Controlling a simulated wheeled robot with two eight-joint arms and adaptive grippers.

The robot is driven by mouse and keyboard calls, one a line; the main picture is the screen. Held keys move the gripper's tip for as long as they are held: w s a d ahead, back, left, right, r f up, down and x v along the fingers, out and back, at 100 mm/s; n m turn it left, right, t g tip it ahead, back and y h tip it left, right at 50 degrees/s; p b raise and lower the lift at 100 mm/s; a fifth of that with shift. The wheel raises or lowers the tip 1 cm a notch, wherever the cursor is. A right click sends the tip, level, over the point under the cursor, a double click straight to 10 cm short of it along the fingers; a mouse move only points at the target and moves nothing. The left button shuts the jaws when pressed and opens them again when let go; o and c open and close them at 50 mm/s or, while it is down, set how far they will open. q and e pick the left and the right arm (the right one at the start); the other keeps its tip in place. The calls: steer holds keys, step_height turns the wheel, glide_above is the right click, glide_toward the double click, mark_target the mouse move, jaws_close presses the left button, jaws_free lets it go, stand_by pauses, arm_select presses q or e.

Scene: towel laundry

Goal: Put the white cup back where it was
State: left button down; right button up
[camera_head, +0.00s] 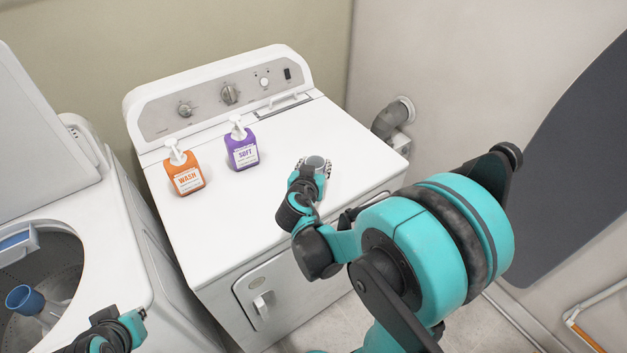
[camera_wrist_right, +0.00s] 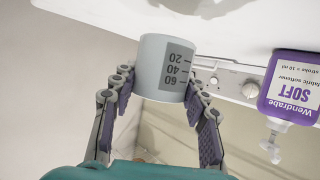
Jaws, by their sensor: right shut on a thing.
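The white cup (camera_wrist_right: 163,68) has a grey scale with the numbers 20, 40 and 60, which read upside down in the right wrist view. My right gripper (camera_wrist_right: 160,86) is shut on it, one finger on each side. In the head view, the cup (camera_head: 316,162) shows small at the tip of my right gripper (camera_head: 312,170), over the right part of the white dryer top (camera_head: 245,215). I cannot tell whether the cup touches the surface. My left arm's end (camera_head: 112,332) shows at the bottom left, and its fingers are not clear.
An orange WASH bottle (camera_head: 185,176) and a purple SOFT bottle (camera_head: 242,150) stand left of the cup; the purple one (camera_wrist_right: 292,92) also shows in the wrist view. The open washer (camera_head: 110,250) at left holds a blue piece (camera_head: 25,299). The dryer top's front is clear.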

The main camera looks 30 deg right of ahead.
steer(key=shift+w+f, duration=0.45)
steer(key=shift+w, duration=0.05)
step_height(320, 180, down, 4)
steer(key=b, duration=0.2)
steer(key=shift+b, duration=0.3)
steer(key=shift+r, duration=0.2)
steer(key=shift+s+f, duration=0.1)
steer(key=o, duration=0.6)
steer(key=shift+f, duration=0.1)
steer(key=o, duration=0.3)
steer(key=shift+o, duration=0.2)
